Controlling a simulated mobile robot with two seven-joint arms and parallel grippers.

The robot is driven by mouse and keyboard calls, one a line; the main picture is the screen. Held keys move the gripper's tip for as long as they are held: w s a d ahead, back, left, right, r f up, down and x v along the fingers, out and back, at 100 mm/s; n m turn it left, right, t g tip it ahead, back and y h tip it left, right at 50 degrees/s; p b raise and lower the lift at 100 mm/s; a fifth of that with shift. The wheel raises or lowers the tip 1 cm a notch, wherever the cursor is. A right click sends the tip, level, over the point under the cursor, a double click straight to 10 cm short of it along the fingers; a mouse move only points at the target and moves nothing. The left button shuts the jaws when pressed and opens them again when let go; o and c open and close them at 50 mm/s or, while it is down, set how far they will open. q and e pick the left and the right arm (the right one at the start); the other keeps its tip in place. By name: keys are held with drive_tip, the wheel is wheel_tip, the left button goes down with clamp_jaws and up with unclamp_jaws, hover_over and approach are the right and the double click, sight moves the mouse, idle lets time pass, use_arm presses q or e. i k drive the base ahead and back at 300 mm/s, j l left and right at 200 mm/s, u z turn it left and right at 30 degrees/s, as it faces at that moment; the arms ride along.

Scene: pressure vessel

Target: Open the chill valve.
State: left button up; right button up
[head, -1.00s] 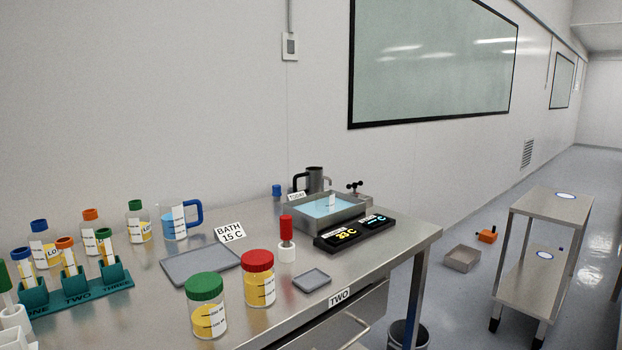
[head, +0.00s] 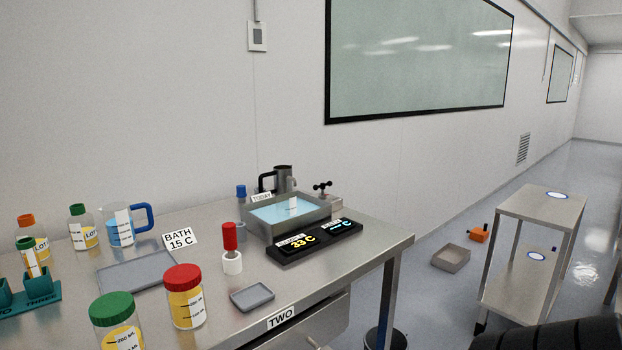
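A small valve with a black cross-shaped handle (head: 322,188) stands at the back right corner of the water bath (head: 258,230) on the steel bench. It looks like the chill valve, but I see no label on it. Its base is partly hidden behind the bath. The bath is a grey open tank with blue water and a card reading TODAY. A black display unit (head: 290,252) in front shows 33 C in yellow and a cyan reading too small to tell.
On the steel bench (head: 215,325) stand a red-capped jar (head: 186,305), a green-capped jar (head: 118,328), a red-topped stick in a white holder (head: 231,262), a grey tray (head: 252,296) and a BATH 15 C card (head: 179,239). A steel cart (head: 530,207) stands right, across open floor.

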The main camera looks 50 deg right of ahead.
sight(321, 185)
drive_tip(key=k+l+u, duration=0.15)
drive_tip(key=l, duration=0.3)
drive_tip(key=k+l+u, duration=0.15)
drive_tip(key=l, duration=0.3)
drive_tip(key=k+l, duration=0.1)
drive_tip(key=l, duration=0.25)
drive_tip(key=k+l+u, duration=0.1)
drive_tip(key=l, duration=0.25)
drive_tip(key=k+l, duration=0.1)
drive_tip(key=l, duration=0.25)
drive_tip(key=k+l, duration=0.1)
drive_tip(key=l, duration=0.25)
drive_tip(key=k+l+u, duration=0.1)
drive_tip(key=l, duration=0.25)
